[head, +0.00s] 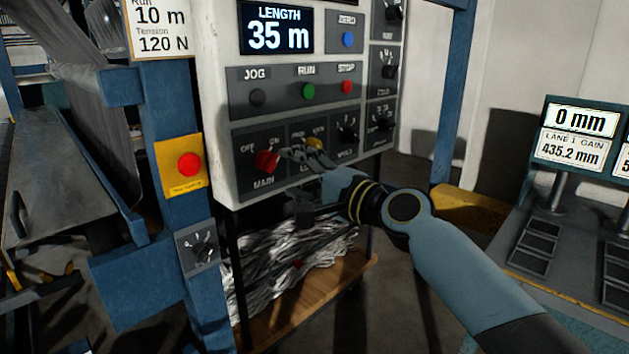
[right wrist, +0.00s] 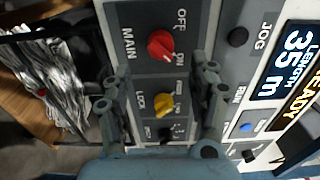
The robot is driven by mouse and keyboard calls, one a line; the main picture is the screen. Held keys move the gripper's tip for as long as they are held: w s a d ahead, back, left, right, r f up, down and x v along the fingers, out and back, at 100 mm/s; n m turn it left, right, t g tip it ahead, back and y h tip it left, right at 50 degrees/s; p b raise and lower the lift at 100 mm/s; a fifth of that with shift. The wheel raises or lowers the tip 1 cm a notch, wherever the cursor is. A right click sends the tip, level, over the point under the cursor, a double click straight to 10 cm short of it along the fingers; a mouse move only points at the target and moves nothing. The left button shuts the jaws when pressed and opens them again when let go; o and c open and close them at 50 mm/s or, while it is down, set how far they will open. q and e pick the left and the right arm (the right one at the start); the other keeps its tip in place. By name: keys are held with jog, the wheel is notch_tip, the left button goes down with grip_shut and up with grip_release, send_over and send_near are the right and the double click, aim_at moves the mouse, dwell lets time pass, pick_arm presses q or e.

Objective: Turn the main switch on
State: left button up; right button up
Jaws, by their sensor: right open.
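The main switch (head: 266,160) is a red rotary knob on a dark plate marked OFF, ON and MAIN, at the lower left of the white control panel. It also shows in the right wrist view (right wrist: 160,45). Its grip seems to lean toward ON, but I cannot tell its setting for sure. My right gripper (head: 288,180) is open and empty, just right of the knob in the head view. In the wrist view its fingers (right wrist: 160,66) point toward the knob, apart from it, one on each side of its line. My left gripper is out of view.
A yellow LOCK knob (right wrist: 165,105) sits beside the main switch, near my fingers. JOG, green RUN (head: 308,91) and red STOP buttons are above. A red button on a yellow box (head: 188,164) is on the blue post at left. Grey scrap lies below the panel (head: 300,260).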

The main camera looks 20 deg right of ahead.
jog(key=v, duration=0.5)
jog(key=shift+s, duration=0.15)
jog(key=s+d+f+n+g+h+b, duration=0.1)
jog(key=s+f+g+b, duration=0.3)
jog(key=f, duration=1.2)
jog(key=s+d+f+g+h+b, duration=0.1)
jog(key=s+d+f+h+b, duration=0.35)
jog(key=f, duration=1.05)
jog(key=s+a+f+n+g+y+b, duration=0.1)
jog(key=s+f+g+b, duration=0.35)
jog(key=f, duration=1.15)
jog(key=s+d+f+n+g+h+b, duration=0.25)
jog(key=s+f+n, duration=0.25)
jog(key=s+f, duration=1.55)
jog(key=s+f+n+g, duration=0.2)
jog(key=s+n, duration=0.1)
jog(key=s, duration=0.6)
jog(key=s+f+n+g, duration=0.2)
jog(key=s+n, duration=0.2)
jog(key=s, duration=0.5)
jog(key=shift+d+f+n, duration=0.25)
jog(key=shift+d+n, duration=0.05)
